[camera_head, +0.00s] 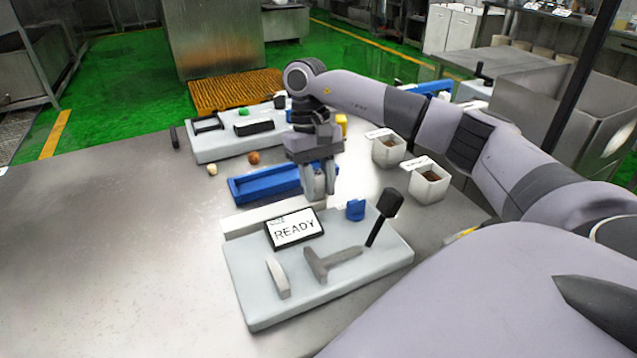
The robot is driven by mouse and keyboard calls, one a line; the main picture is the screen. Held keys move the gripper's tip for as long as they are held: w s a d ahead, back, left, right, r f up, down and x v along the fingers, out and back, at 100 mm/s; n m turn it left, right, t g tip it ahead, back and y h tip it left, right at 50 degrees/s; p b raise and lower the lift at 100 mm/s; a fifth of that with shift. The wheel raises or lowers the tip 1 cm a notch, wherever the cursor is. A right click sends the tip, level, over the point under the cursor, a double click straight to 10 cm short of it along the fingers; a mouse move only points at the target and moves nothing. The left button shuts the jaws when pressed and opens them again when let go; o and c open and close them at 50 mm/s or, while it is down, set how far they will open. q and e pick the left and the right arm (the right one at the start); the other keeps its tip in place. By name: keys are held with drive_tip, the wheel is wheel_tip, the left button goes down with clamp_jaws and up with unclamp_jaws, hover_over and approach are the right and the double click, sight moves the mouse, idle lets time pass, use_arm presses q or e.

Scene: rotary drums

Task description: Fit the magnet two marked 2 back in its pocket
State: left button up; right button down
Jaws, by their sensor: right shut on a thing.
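My right gripper (318,188) reaches in from the right and points down at the right end of a blue tray (250,190). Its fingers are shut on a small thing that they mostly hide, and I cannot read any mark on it. I cannot pick out a magnet marked 2 or its pocket for certain. In front of the gripper is a pale grey unit (330,290) with a screen reading READY (295,230). A small blue piece (355,210) stands on this unit. My left gripper is not in view.
The unit bears a black-knobbed lever (385,215), a grey T-shaped handle (330,260) and an upright pale plate (278,278). Two pale bins (429,185) (388,152) stand right of the gripper. An orange ball (254,158) lies behind the tray. The table's left side is clear.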

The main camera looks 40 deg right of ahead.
drive_tip(key=c, duration=1.2)
unclamp_jaws()
drive_tip(key=shift+f, duration=0.15)
drive_tip(key=o, duration=0.4)
